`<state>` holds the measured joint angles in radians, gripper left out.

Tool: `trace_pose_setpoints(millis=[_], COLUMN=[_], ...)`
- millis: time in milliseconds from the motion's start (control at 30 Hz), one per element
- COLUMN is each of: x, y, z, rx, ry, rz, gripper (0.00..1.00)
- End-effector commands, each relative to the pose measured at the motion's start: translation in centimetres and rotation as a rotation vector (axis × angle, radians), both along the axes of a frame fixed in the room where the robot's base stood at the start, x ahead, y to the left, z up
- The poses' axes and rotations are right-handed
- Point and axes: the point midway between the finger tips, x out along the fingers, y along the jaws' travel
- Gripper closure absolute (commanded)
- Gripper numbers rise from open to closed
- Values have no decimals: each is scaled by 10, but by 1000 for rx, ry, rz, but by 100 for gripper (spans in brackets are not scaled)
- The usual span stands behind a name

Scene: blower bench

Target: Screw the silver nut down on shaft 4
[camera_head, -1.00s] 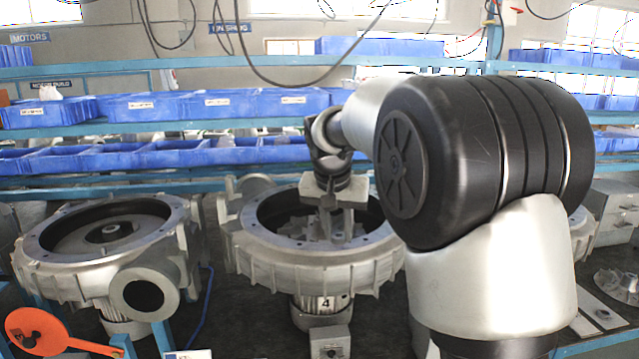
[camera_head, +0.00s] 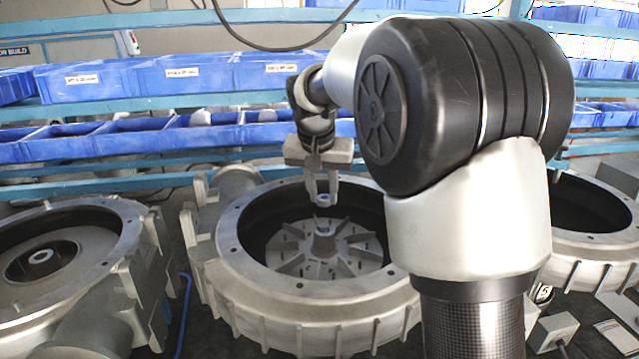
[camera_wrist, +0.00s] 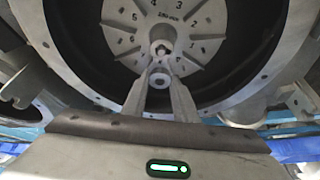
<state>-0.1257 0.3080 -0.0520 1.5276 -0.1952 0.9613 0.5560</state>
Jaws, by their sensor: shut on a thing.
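My gripper (camera_head: 323,199) is shut on the small silver nut (camera_head: 323,200), pointing down above the middle blower housing (camera_head: 230,245). In the wrist view the nut (camera_wrist: 160,66) sits between my two fingertips (camera_wrist: 160,78). Below it, the shaft hub (camera_head: 323,238) stands upright at the centre of a finned grey impeller (camera_head: 295,262). A gap shows between nut and hub in the head view. In the wrist view the hub (camera_wrist: 162,35) lies just beyond the nut, and numbers mark the impeller disc (camera_wrist: 185,15). The shaft's thread is too small to make out.
Another open housing (camera_head: 110,215) stands at left and one (camera_head: 600,215) at right, partly behind my arm. The middle housing's raised rim surrounds the impeller. Blue bins (camera_head: 190,80) line the shelves behind. A black cable (camera_head: 285,38) hangs above.

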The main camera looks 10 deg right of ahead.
Motion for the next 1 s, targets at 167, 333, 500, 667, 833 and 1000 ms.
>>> trace_pose_setpoints(millis=[167,333,500,667,833,1000], x=[0,0,0,0,0,0], y=[0,0,0,0,0,0], z=[0,1,-6,-17,-33,-46], rx=[0,0,0,0,0,0], ry=[0,-1,-1,0,-1,0], rz=[0,0,0,0,0,0], gripper=[95,95,95,95,95,95])
